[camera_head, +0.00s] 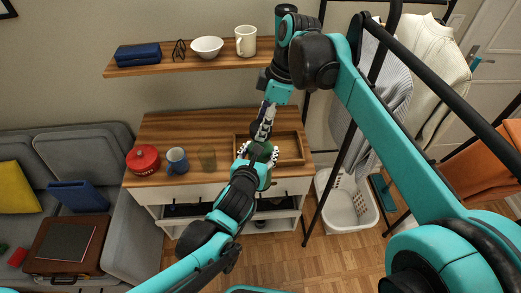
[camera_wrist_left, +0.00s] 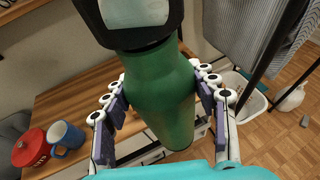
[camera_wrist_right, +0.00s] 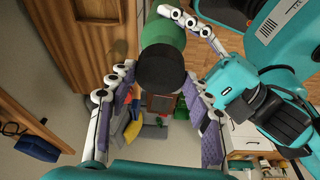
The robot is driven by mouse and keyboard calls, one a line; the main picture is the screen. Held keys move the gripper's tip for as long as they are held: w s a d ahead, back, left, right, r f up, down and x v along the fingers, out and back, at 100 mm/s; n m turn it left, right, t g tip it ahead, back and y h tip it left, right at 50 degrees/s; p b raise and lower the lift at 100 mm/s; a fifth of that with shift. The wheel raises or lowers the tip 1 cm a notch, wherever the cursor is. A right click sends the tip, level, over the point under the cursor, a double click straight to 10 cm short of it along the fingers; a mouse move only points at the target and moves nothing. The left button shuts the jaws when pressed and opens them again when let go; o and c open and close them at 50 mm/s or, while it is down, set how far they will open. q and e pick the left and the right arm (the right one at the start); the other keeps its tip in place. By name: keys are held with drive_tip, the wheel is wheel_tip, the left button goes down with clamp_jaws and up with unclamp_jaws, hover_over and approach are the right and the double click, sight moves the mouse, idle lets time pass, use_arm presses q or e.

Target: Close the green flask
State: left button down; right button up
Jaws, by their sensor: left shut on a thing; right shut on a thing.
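The green flask (camera_wrist_left: 160,105) is held upright, or nearly so, above the front edge of the desk. My left gripper (camera_head: 259,151) is shut around its body, with fingers on both sides in the left wrist view. A black lid (camera_wrist_right: 162,68) is at the flask's mouth. It lines up with the green body (camera_wrist_right: 162,28) in the right wrist view, and I see no clear gap. My right gripper (camera_head: 262,133) comes from above and is shut on the black lid. The fingers hide part of the join, so I cannot tell how tightly the lid sits.
On the wooden desk stand a red pot (camera_head: 143,159), a blue mug (camera_head: 177,161), a glass (camera_head: 207,158) and a wooden tray (camera_head: 292,149). A shelf (camera_head: 180,66) with a bowl and a white mug hangs above. A laundry basket (camera_head: 348,208) and clothes rack are at the right.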

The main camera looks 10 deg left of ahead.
drive_tip(key=shift+f, duration=0.1)
idle(0.5)
drive_tip(key=shift+f, duration=0.75)
drive_tip(key=shift+f, duration=0.55)
